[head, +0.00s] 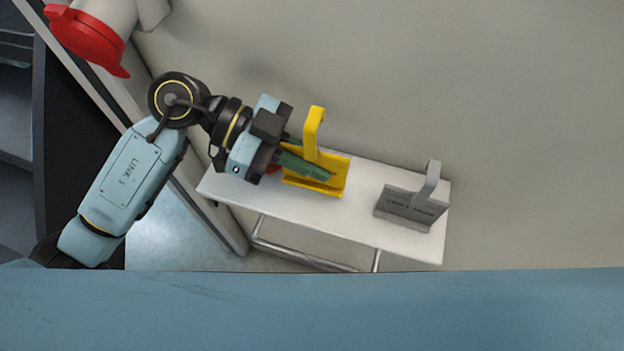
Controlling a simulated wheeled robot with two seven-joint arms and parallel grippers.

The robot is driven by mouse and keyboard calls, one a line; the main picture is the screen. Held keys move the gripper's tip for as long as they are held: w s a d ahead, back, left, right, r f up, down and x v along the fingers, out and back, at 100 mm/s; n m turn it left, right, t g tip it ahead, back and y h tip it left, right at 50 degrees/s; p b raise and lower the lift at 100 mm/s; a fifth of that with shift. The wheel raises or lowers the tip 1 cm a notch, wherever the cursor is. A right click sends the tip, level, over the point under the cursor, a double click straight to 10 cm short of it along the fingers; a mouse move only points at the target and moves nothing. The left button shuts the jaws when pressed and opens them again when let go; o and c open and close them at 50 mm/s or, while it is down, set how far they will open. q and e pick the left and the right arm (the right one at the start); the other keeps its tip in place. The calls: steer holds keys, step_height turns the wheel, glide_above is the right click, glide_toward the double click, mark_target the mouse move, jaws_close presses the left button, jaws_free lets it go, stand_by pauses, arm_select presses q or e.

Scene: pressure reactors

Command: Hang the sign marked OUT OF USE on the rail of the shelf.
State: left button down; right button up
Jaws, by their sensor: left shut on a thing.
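My left gripper (311,162) is shut on a yellow sign (336,178) with a hooked upright arm, its green fingers around the lower part of that arm. The sign is at the left half of the white shelf (345,213); I cannot tell whether it touches the surface. Its lettering does not show, so I cannot read which sign it is. A grey sign (408,207) with a similar hook stands at the shelf's right end; its dark lettering is too small to read surely. The metal rail (312,259) runs along the shelf's front, below its edge. My right gripper is out of view.
A small red thing (272,169) shows partly behind my left gripper on the shelf. A red-flanged pipe (90,42) juts out at the upper left. A plain wall stands behind the shelf. A blue surface (400,312) fills the bottom of the view.

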mark_target(298, 176)
arm_select(q)
steer(key=shift+f, duration=0.5)
step_height(298, 176, down, 2)
steer(key=shift+f, duration=0.25)
steer(key=shift+f+p, duration=0.55)
steer(key=shift+f, duration=0.2)
steer(key=shift+f, duration=0.15)
steer(key=c, duration=1.6)
jaws_free()
steer(key=shift+o, duration=0.2)
steer(key=shift+f, duration=0.1)
